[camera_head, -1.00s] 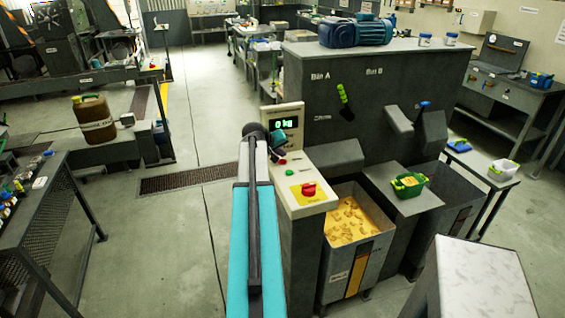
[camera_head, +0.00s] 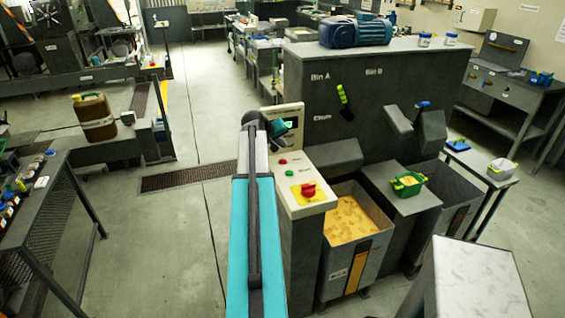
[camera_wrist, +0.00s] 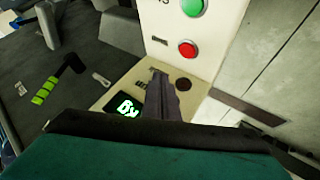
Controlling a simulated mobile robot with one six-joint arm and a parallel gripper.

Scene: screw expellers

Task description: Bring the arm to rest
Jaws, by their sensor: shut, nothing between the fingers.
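My arm (camera_head: 252,225) reaches forward from the bottom of the head view, with its teal wrist beside the control post (camera_head: 290,116). My gripper (camera_wrist: 157,74) shows in the wrist view as dark fingers closed together, with nothing held. In that view the fingers cover part of the control panel, beside the lit display (camera_wrist: 128,105). I cannot tell whether they touch it. In the head view the wrist hides most of the display, and the fingers are hard to make out.
A red stop button (camera_head: 308,189) sits on the console close to my arm. The machine housing (camera_head: 365,80) and a bin of yellow pieces (camera_head: 348,222) stand to the right. A mesh-sided table (camera_head: 62,200) is at left. Open floor (camera_head: 160,250) lies between it and my arm.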

